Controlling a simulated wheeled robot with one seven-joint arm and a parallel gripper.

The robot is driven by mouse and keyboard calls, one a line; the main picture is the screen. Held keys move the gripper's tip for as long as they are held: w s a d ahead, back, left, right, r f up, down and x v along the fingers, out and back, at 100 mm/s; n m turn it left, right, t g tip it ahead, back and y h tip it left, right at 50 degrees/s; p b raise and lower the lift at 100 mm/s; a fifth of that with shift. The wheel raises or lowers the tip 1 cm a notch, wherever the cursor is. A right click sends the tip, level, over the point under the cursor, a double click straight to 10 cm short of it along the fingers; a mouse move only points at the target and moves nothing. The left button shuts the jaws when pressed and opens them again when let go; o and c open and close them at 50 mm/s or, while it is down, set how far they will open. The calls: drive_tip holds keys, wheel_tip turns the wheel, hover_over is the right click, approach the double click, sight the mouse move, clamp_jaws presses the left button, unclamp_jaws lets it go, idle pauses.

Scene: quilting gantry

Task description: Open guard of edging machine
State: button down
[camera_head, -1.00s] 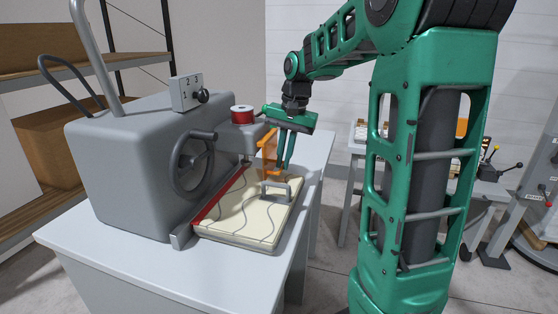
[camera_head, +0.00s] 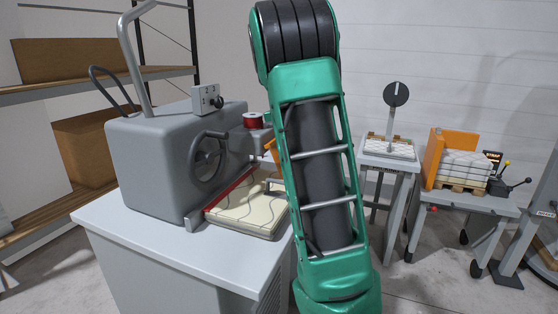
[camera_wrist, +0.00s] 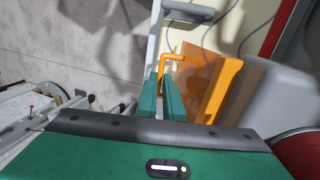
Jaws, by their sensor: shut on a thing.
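The edging machine (camera_head: 150,150) is a grey block with a handwheel, on a pale table. Its orange guard (camera_head: 269,147) shows only as a sliver in the head view, mostly behind my arm. In the wrist view the guard (camera_wrist: 222,88) is a translucent orange plate with a bent orange handle (camera_wrist: 172,59). My gripper (camera_wrist: 167,78) is at that handle, its green fingers closed on it. The head view hides my gripper behind my arm. How far the guard is swung is hard to tell.
A cream quilted pad (camera_head: 245,208) with a grey handle lies in front of the machine, beside a red strip. A red spool (camera_head: 252,120) sits close to the guard. Other workstations (camera_head: 455,190) stand at the right. Shelves (camera_head: 60,80) stand behind left.

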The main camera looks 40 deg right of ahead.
drive_tip(key=shift+w, duration=0.1)
drive_tip(key=c, duration=1.9)
unclamp_jaws()
drive_tip(key=v, duration=1)
drive_tip(key=shift+r, duration=0.35)
drive_tip(key=shift+w, duration=0.15)
